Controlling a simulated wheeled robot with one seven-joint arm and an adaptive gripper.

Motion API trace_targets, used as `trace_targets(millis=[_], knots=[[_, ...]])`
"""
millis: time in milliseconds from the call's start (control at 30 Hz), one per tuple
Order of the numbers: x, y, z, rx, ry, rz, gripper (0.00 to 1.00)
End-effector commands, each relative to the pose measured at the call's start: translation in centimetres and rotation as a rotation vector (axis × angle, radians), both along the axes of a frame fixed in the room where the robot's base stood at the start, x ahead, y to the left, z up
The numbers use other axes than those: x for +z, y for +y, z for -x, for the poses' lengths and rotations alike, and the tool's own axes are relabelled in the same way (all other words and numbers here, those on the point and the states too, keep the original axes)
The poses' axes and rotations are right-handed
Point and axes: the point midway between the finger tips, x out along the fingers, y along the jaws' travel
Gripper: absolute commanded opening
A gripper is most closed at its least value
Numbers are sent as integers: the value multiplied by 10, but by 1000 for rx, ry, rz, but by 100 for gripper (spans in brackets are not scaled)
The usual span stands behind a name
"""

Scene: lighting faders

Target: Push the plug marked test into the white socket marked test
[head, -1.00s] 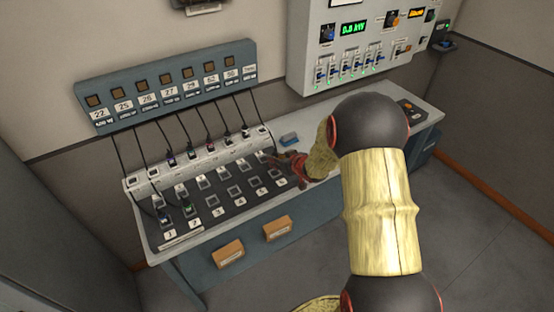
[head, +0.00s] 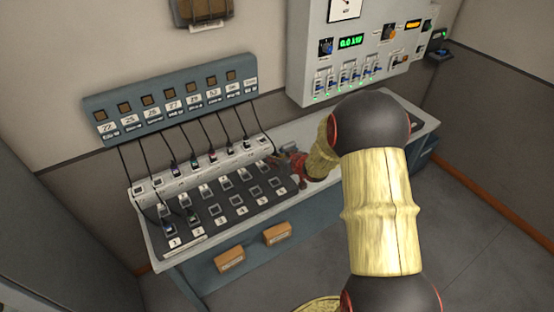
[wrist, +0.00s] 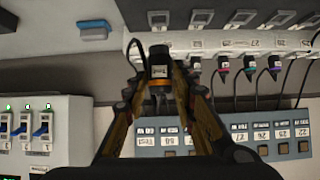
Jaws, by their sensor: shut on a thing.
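My gripper (wrist: 160,64) is shut on a dark plug with an orange band and a pale label (wrist: 159,72); the label's lettering is too small to read surely. The plug's cable runs back between the fingers. In the head view my gripper (head: 279,160) is at the right end of the socket strip, and the plug is too small to make out.
Several plugs with cables sit along the white strip (head: 190,172), beside the gripper. The label panel (head: 170,100) and the fader box (head: 360,60) are on the wall. Black numbered sockets (head: 228,200) fill the desk front.

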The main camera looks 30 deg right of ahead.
Motion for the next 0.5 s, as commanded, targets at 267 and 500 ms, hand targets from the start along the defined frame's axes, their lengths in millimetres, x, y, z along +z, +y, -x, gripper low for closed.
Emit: trace_targets(millis=[267, 500], knots=[[19, 0, 0, 0, 0, 0, 0], [18, 0, 0, 0, 0, 0, 0]])
